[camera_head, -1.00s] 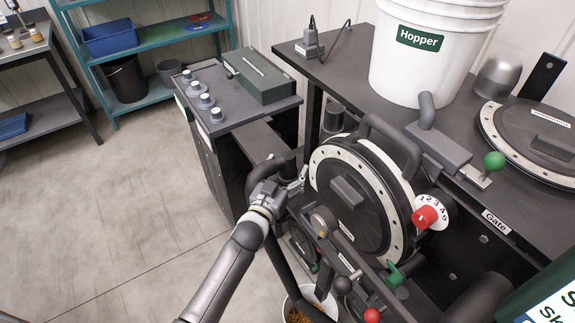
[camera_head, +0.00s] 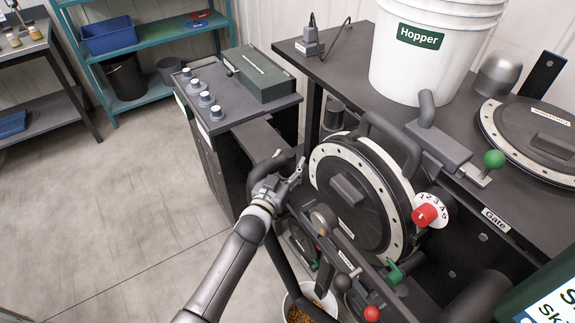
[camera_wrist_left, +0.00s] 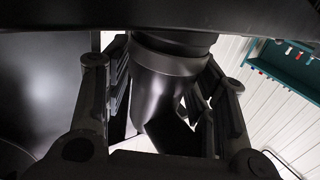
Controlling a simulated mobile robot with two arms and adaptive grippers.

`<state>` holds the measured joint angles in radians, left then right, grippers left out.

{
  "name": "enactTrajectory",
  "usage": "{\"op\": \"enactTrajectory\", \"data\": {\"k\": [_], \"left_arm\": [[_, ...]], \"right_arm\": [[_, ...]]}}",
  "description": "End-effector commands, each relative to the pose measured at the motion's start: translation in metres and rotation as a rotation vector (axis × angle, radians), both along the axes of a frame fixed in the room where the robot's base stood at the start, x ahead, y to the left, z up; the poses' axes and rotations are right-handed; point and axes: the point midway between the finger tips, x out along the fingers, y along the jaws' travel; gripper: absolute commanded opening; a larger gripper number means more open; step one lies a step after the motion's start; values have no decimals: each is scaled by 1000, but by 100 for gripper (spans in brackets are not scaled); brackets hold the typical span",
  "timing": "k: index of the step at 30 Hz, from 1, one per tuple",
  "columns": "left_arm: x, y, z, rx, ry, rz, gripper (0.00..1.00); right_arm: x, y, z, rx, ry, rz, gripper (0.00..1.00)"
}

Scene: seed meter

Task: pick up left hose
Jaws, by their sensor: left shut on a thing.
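The left hose (camera_head: 262,170) is a thick black bent tube at the left of the round seed meter (camera_head: 352,197). My left gripper (camera_head: 290,176) is at the hose, between the cabinet and the meter's pale rim. In the left wrist view the hose (camera_wrist_left: 163,92) stands between the two fingers of my left gripper (camera_wrist_left: 160,100), which are shut on it. Its upper end meets a dark collar there. In the head view my gripper hides part of the hose. My right gripper does not show.
A white hopper bucket (camera_head: 432,60) stands on the dark bench. A red dial knob (camera_head: 425,215) and a green-knobbed gate lever (camera_head: 494,159) are to the right. A white bucket of grain (camera_head: 303,306) is below. A control cabinet (camera_head: 238,100) stands behind. The floor at left is clear.

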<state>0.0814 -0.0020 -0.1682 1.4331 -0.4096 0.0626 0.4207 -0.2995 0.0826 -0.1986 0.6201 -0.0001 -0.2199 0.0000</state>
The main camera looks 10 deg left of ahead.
Motion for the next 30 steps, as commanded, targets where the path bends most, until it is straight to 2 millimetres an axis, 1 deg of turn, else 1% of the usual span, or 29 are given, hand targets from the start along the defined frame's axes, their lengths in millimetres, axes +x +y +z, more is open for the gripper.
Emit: {"op": "enactTrajectory", "data": {"k": [5,8,15,21,30], "left_arm": [[1,0,8,1,-5,-1,20],[1,0,21,1,-7,-1,20],[1,0,66,0,-9,-1,20],[0,0,95,0,-6,-1,20],[0,0,116,0,-2,0,20]], "right_arm": [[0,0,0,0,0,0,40],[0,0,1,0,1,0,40],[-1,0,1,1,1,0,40],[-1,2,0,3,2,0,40],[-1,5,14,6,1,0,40]]}}
